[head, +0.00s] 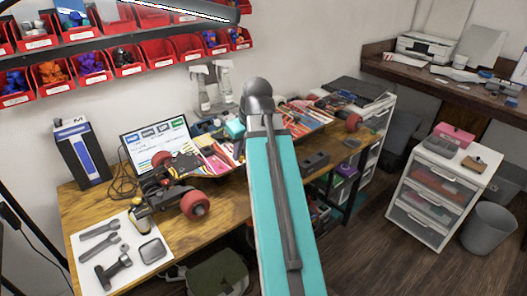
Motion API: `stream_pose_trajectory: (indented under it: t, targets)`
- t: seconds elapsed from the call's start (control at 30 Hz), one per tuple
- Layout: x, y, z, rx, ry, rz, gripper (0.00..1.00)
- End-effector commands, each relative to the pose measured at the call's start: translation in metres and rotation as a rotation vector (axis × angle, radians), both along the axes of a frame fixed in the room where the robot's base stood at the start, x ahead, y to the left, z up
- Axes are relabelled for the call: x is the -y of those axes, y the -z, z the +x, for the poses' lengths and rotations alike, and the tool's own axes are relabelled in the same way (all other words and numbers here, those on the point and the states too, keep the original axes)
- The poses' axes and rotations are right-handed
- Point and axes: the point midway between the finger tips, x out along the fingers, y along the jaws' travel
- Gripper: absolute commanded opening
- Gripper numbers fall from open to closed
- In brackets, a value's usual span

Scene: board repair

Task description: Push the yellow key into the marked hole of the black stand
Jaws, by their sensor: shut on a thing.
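My teal arm (278,200) rises through the middle of the head view to a dark joint (258,97). A small teal part (235,128) shows just left of that joint. I cannot make out my gripper or what it holds; the arm hides the area behind it. A dark block (313,162) lies on the wooden table right of the arm and may be the black stand; its marked hole is too small to tell. I cannot identify the yellow key. A small yellow and black item (140,217) lies at the left, near the white mat.
An upturned skateboard with red wheels (195,205) lies across the wooden table (95,205). A white mat (150,268) with grey tools is at the front left. A laptop (157,138), a dark box (82,155) and spray bottles (200,90) stand behind. Red bins hang above.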

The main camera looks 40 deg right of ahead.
Motion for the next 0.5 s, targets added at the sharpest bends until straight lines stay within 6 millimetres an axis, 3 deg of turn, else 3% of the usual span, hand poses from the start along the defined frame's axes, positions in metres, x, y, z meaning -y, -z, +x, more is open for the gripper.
stream_pose_trajectory:
  t: [0.5]
  targets:
    - [-0.111, 0.006, 0.080, 0.003, -0.024, -0.005, 0.00]
